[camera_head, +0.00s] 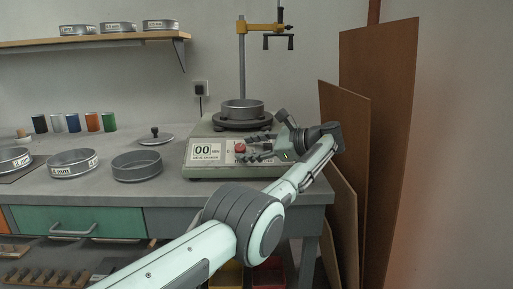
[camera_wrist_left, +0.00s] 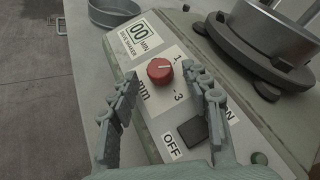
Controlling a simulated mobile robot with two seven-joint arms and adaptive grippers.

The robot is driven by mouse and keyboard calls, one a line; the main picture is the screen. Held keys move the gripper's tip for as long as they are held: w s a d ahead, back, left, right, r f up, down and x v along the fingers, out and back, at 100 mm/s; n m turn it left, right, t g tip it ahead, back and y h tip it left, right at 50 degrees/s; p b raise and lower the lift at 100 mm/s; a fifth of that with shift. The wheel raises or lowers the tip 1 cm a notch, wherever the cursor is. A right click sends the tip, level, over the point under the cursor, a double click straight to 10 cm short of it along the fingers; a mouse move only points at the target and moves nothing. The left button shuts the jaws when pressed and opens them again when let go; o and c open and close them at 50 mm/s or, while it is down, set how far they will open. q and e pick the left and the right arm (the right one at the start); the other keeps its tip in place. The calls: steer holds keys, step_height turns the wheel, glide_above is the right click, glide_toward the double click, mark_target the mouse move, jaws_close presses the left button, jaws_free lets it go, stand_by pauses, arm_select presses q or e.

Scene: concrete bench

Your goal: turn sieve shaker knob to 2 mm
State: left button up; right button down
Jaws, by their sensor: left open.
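The sieve shaker (camera_head: 205,171) stands on the bench, with a display reading 00 on its front panel. Its red knob (camera_wrist_left: 159,71) sits on the sloped panel in the left wrist view, with a scale marked 1, 3 and mm around it. The knob also shows in the head view (camera_head: 240,148). Which mark the knob points at is too small to tell. My left gripper (camera_head: 248,147) is open in front of the panel, its fingertips on either side of the knob and apart from it. My right gripper is not in view.
A black switch (camera_wrist_left: 192,131) marked OFF and ON lies near the knob. A sieve pan (camera_head: 242,109) sits on top of the shaker. Loose sieves (camera_head: 137,167) and a lid (camera_head: 155,137) lie to the left. Brown boards (camera_head: 378,120) lean at the right.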

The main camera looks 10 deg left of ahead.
arm_select(q)
steer(key=v, duration=0.6)
steer(key=shift+s+d+r, duration=0.1)
steer(key=shift+s+d, duration=0.05)
